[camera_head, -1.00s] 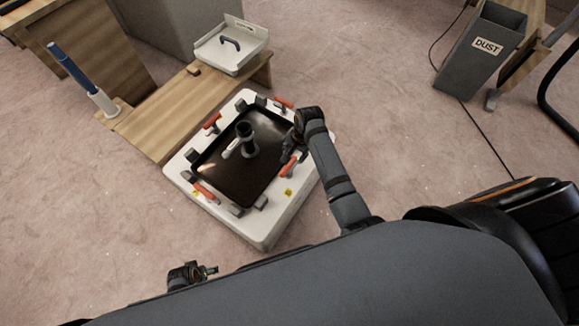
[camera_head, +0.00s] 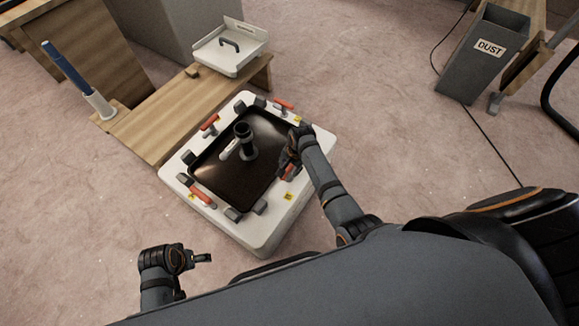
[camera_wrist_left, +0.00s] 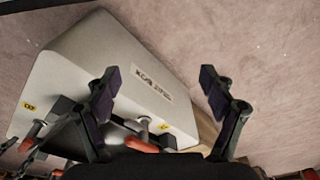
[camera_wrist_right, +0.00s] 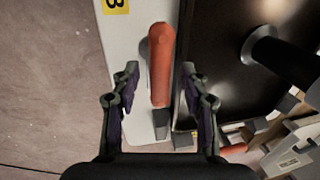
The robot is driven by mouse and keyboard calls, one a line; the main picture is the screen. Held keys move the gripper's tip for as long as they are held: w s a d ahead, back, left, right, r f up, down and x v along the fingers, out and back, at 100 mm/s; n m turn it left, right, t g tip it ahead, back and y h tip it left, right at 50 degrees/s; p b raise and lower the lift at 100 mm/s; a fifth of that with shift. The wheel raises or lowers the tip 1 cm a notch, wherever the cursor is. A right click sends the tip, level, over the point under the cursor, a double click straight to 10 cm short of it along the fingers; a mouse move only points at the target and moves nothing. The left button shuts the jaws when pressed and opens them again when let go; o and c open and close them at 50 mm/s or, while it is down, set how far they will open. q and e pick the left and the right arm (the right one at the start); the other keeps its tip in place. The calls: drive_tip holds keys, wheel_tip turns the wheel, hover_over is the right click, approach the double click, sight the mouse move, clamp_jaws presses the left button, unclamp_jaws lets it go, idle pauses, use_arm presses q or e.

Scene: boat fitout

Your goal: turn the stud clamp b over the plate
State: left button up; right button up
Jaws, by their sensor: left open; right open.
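Stud clamp b, with its red handle (camera_wrist_right: 161,62), sits on the white rim beside a yellow B label (camera_wrist_right: 116,4). The handle lies alongside the dark plate (camera_wrist_right: 228,75), not over it. In the head view the plate (camera_head: 215,180) lies in the white fixture. My right gripper (camera_head: 288,166) is at the fixture's right side and hides most of this clamp. In the right wrist view my right gripper (camera_wrist_right: 161,82) is open, its fingers on either side of the handle with gaps. My left gripper (camera_head: 207,258) is open and empty, left of the fixture's near corner.
Other red-handled clamps, such as the left one (camera_head: 201,196), stand around the plate. A black post (camera_head: 244,138) rises from it. A wooden bench (camera_head: 150,125) with a white tray (camera_head: 228,58) stands behind. A grey DUST bin (camera_head: 478,65) is far right.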

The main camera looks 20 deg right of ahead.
clamp_jaws()
